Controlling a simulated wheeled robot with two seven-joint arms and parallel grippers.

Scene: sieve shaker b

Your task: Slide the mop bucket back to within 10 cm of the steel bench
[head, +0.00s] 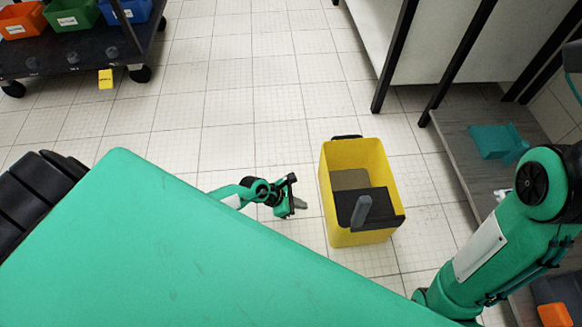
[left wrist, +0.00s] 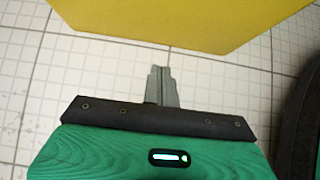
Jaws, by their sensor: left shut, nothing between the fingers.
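The yellow mop bucket (head: 333,217) stands upright on the tiled floor right of centre, with a dark grey wringer part and a grey handle at its near end. My left gripper (head: 301,204) is low beside the bucket's left side, shut and empty, with a small gap to it. In the left wrist view the shut fingers (left wrist: 161,72) point at the bucket's yellow wall (left wrist: 180,20), with floor between them. A bench with black legs and pale panels (head: 445,40), perhaps the steel bench, stands behind and right of the bucket. My right gripper is out of sight.
A dark wheeled trolley (head: 70,62) with coloured bins stands at the upper left, with a yellow tag on its edge. A grey low shelf (head: 462,150) with a teal item (head: 492,140) lies to the right. The floor (head: 250,80) between trolley and bench is clear.

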